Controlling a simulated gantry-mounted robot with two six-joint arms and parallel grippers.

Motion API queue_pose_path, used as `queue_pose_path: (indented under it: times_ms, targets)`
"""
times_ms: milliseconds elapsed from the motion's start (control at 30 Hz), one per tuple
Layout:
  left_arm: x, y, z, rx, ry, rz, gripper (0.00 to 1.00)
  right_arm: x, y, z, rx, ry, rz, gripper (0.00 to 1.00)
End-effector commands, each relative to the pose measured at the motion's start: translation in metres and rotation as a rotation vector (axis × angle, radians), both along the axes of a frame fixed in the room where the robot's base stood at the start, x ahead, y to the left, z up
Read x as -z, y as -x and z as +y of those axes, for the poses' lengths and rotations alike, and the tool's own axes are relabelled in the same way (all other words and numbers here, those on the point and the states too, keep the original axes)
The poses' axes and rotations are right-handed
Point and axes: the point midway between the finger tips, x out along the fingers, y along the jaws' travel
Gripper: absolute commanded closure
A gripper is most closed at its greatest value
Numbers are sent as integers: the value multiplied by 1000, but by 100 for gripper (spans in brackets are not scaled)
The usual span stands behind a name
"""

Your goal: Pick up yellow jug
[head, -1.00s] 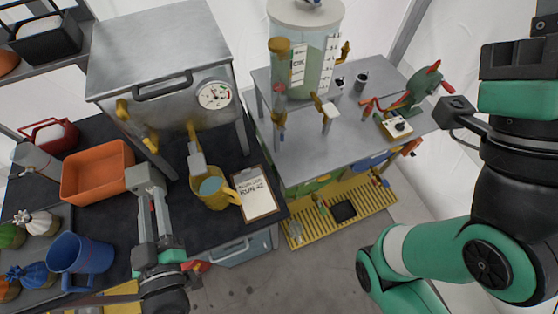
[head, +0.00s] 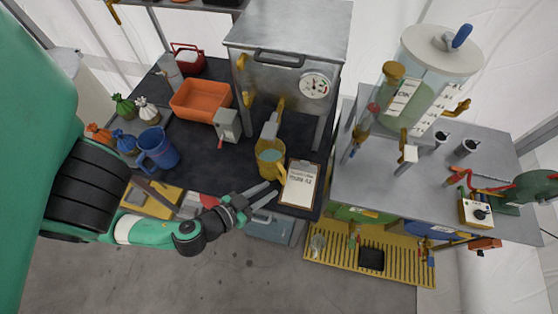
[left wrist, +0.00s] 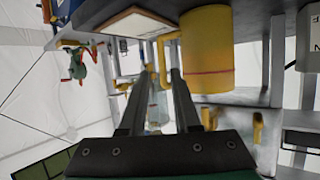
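The yellow jug (head: 268,163) stands upright on the dark bench top under a tap, with liquid showing inside and its handle toward the clipboard. My left gripper (head: 270,192) is open and empty just in front of the jug, its two fingers pointing toward the jug and clipboard. In the left wrist view, the jug (left wrist: 207,50) fills the area right of the open fingers (left wrist: 160,73). Its yellow handle lies beyond the fingertips, roughly in line with the gap between them. Contact is not visible. My right gripper is out of view.
A clipboard (head: 300,184) lies right beside the jug. A steel box with a gauge (head: 290,70) stands behind it. A blue mug (head: 158,149) and an orange tray (head: 201,98) are to the left. A second steel table (head: 400,190) is at the right.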

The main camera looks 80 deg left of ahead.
Motion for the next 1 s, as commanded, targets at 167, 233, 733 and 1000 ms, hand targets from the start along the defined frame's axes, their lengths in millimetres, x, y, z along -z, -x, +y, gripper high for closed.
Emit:
queue_pose_path:
  times_ms: [167, 233, 733, 1000]
  targets:
    - [8, -11, 8, -11, 2, -4, 69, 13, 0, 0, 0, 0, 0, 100]
    - [7, -16, 13, -12, -2, -11, 69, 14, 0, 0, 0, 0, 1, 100]
    - [23, -51, 32, -3, -2, -8, 69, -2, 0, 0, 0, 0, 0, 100]
    - [42, -83, 54, -3, -3, -9, 69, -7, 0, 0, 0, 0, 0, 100]
